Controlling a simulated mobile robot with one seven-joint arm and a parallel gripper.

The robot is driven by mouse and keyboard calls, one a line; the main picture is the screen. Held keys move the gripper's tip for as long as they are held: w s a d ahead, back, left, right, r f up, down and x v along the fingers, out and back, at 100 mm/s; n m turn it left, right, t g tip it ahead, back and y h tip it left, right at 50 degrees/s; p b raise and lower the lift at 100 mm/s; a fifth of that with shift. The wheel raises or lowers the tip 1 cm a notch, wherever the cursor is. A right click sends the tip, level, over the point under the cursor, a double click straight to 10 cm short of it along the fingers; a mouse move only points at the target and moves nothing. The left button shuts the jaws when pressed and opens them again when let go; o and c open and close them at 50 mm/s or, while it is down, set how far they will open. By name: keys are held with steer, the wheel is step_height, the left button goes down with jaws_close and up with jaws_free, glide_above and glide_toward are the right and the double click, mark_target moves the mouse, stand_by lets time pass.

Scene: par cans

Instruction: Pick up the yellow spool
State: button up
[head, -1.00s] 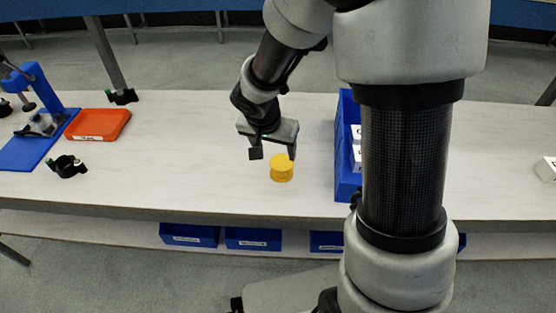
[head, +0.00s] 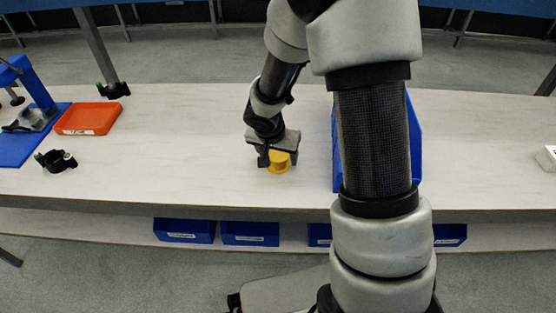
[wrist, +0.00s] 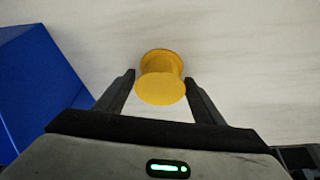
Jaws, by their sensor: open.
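The yellow spool (head: 279,164) stands upright on the white table, below my gripper in the head view. My gripper (head: 278,160) is low over the table with its fingers on either side of the spool. In the wrist view the yellow spool (wrist: 162,80) sits between the tips of my gripper (wrist: 160,80). The fingers are apart, with a narrow gap visible at each side of the spool. The spool's near end faces the wrist camera.
A blue bin (head: 415,140) stands right of the spool, partly behind my arm; a blue wall (wrist: 40,80) shows left in the wrist view. An orange tray (head: 90,118) and a black clamp (head: 56,161) lie left.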

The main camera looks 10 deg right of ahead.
steer(key=shift+c, duration=0.5)
steer(key=c, duration=0.7)
steer(key=shift+c, duration=0.6)
steer(key=shift+r, duration=0.15)
